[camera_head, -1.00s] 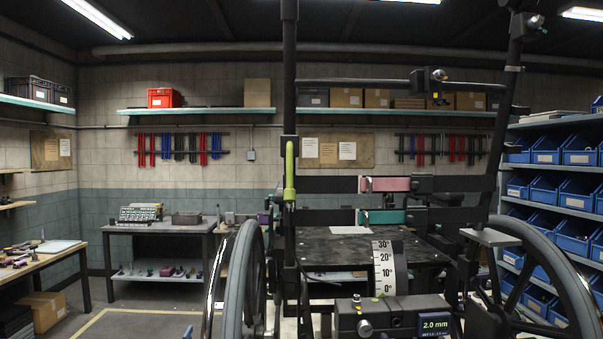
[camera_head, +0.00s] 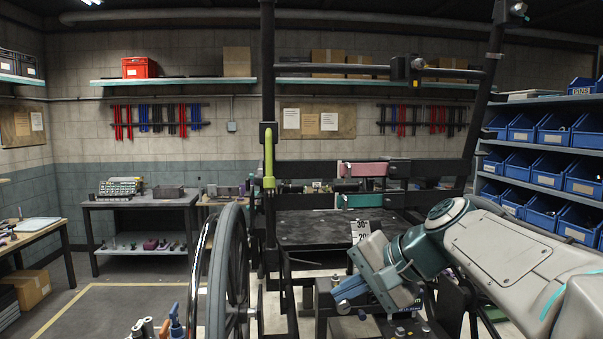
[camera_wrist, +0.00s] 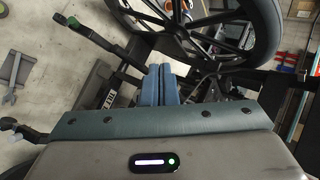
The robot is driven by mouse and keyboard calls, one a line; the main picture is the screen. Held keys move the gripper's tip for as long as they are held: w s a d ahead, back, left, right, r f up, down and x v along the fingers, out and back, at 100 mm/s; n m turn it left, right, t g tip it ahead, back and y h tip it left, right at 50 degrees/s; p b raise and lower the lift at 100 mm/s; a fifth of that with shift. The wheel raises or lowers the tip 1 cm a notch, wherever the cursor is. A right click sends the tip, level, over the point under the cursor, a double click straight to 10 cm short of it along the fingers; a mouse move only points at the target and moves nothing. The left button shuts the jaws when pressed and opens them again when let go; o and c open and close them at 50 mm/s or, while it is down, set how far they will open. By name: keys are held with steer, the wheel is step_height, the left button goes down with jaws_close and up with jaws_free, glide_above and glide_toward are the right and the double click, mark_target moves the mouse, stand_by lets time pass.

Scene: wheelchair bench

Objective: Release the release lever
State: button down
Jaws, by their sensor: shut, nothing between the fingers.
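A yellow-green lever handle (camera_head: 268,160) stands upright on the left post of the wheelchair frame; I take it for the release lever, but no label shows. My gripper (camera_head: 337,292) is low in front of the wheelchair, to the right of and well below that handle, not touching it. Its blue fingers are shut with nothing between them, and they also show closed together in the wrist view (camera_wrist: 166,68). My arm hides part of the seat front, the angle scale (camera_head: 361,229) and most of the front gauge box.
The left wheel (camera_head: 232,270) stands left of my gripper; it fills the top of the wrist view. Blue bins (camera_head: 554,133) line the right rack. A bench (camera_head: 140,204) stands behind at left. Floor at lower left is mostly clear.

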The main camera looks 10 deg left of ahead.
steer(key=w+a+r+y+p, duration=0.2)
steer(key=w+r+y, duration=0.25)
steer(key=r, duration=0.75)
steer(key=y, duration=0.3)
glide_toward(283, 165)
steer(key=s+r, duration=0.1)
steer(key=s, duration=0.5)
steer(key=shift+d+m+t+h, duration=0.25)
steer(key=shift+d+m+t, duration=0.05)
steer(key=shift+d+t, duration=0.1)
steer(key=shift+a, duration=0.1)
steer(key=p+x, duration=0.3)
steer(key=x, duration=0.7)
steer(key=shift+p, duration=0.3)
